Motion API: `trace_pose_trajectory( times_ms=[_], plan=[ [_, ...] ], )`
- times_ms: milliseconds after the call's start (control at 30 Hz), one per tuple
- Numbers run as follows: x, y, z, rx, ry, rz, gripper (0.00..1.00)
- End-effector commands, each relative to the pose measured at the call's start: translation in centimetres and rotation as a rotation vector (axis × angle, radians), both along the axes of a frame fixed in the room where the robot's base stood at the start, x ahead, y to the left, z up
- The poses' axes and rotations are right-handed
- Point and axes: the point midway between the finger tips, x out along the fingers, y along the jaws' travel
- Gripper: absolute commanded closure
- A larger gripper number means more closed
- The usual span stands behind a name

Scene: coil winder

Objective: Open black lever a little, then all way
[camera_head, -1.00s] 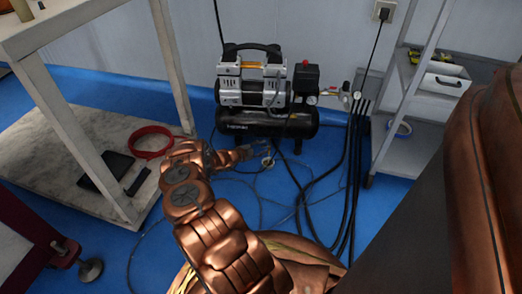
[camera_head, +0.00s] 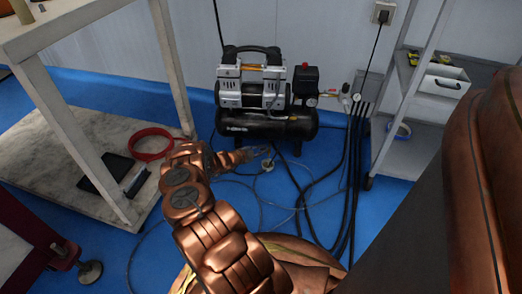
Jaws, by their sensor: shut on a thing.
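The air compressor (camera_head: 255,95) stands on the blue floor against the back wall, with a black tank (camera_head: 268,125) under its silver motor. My gripper (camera_head: 258,152) is low in front of the tank's underside, at the end of my copper-coloured arm. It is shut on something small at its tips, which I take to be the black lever. The lever itself is too small and dark to make out. A small pale round fitting (camera_head: 268,164) shows just beside the fingertips, close to the floor.
Black hoses (camera_head: 352,185) and thin cables run over the floor right of and below my gripper. A white table frame (camera_head: 75,135) with a red cable coil (camera_head: 152,143) on its lower shelf stands left. A grey shelf rack (camera_head: 408,130) stands right.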

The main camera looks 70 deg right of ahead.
Motion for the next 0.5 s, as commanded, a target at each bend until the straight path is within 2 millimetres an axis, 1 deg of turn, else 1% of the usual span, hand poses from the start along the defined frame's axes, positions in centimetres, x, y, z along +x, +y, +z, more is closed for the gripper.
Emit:
trace_pose_trajectory(
  times_ms=[267,500],
  plan=[
    [-0.08,0.22,0.56,0.002,0.001,0.062,1.0],
    [-0.53,0.53,0.56,0.003,0.004,0.17,1.0]
  ],
)
